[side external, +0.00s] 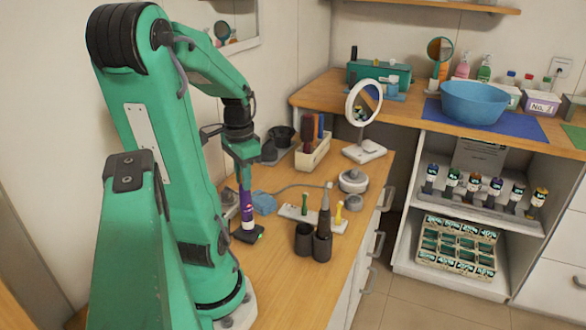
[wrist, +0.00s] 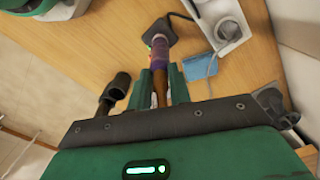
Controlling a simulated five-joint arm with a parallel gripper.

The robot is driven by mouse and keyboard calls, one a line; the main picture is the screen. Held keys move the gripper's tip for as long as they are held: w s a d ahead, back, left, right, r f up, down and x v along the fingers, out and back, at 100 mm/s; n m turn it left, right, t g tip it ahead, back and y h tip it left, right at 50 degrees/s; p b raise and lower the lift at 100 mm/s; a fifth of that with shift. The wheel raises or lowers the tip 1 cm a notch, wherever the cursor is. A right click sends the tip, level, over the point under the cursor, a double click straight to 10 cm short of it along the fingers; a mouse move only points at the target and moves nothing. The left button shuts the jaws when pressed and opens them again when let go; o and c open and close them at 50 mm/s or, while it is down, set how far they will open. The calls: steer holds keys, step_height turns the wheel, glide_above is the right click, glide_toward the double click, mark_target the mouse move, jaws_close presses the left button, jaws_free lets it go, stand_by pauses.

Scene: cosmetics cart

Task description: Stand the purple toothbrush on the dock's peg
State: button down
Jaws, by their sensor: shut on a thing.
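The purple toothbrush (side external: 247,208) hangs upright below my gripper (side external: 244,183) in the side view. My gripper is shut on its narrow upper part. In the wrist view, the fingers (wrist: 160,78) close on either side of a brown shaft, with the purple body (wrist: 160,53) beyond them. The dark dock (side external: 247,237) lies directly under the toothbrush, with a small green light at its edge. It also shows in the wrist view (wrist: 161,30). The toothbrush's lower end meets or nearly meets the dock. The peg is hidden, so I cannot tell whether the brush is seated on it.
A blue cloth (side external: 265,203) lies just behind the dock. A white tray (side external: 291,212) with green and yellow brush heads and two dark cylinders (side external: 322,243) stand to the right. A ring mirror (side external: 364,103) and a brush holder (side external: 312,152) are farther back.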

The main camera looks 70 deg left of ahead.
steer(key=shift+f, duration=0.1)
steer(key=c, duration=1.2)
jaws_free()
steer(key=shift+r, duration=3.85)
steer(key=w+d+m+t, duration=0.1)
steer(key=w+d+t, duration=0.1)
steer(key=d, duration=0.5)
steer(key=w+d+m+t, duration=0.1)
steer(key=w+d, duration=0.3)
steer(key=d, duration=0.3)
steer(key=w+d+r+m+t, duration=0.1)
steer(key=w+d+t, duration=0.1)
steer(key=w+d, duration=0.2)
steer(key=d, duration=0.3)
steer(key=shift+t, duration=0.3)
steer(key=shift+a, duration=0.1)
